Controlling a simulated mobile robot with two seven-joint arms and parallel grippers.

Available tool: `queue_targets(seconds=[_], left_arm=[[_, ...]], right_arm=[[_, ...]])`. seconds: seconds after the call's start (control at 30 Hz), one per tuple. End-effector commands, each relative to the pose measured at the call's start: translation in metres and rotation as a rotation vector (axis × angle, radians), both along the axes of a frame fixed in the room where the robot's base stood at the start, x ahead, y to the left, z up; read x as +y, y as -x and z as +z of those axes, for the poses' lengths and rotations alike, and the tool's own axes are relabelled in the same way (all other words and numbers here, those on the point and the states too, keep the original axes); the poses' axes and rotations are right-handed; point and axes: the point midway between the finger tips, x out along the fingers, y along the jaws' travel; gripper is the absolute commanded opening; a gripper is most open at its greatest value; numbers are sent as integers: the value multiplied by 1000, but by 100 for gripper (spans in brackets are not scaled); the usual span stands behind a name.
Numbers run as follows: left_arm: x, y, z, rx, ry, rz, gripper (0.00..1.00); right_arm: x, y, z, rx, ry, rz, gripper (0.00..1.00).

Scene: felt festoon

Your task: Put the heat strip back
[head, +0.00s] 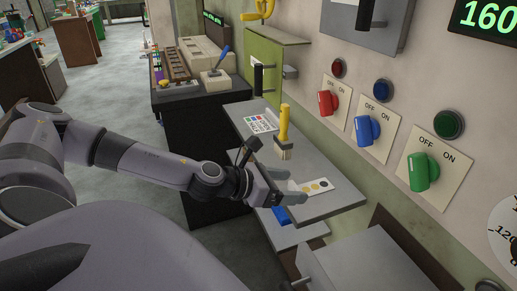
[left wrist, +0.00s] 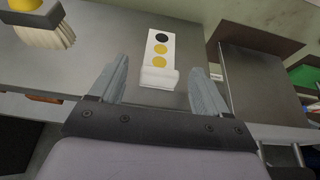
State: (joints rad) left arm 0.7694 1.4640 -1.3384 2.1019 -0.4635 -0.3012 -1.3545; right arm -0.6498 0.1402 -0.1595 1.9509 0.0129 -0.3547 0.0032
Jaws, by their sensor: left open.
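The heat strip (head: 318,186) is a white strip with yellow dots and a black dot. It lies on the grey shelf (head: 330,207) near the shelf's front right edge in the head view. In the left wrist view the heat strip (left wrist: 161,47) points away from me, with a plain raised white end nearest me. My left gripper (head: 291,187) is open and empty at that end. In the left wrist view the left gripper's fingers (left wrist: 160,72) stand on either side of the white end, with gaps on both sides. My right gripper is not in view.
A yellow-handled brush (head: 284,133) stands on the shelf behind the gripper, near a card with coloured squares (head: 261,124). A blue object (head: 281,215) sits below the shelf. Red (head: 328,103), blue (head: 367,131) and green (head: 422,172) switches line the wall at right.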

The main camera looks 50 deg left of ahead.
Motion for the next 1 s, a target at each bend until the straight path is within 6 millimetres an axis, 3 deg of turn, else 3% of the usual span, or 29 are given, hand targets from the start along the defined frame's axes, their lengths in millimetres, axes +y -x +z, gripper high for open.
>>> queue_targets(seconds=[0.6,1.0], left_arm=[[25,63,24,0,-5,0,76],[34,84,37,-1,-1,-2,76]], right_arm=[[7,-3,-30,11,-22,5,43],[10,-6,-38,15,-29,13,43]])
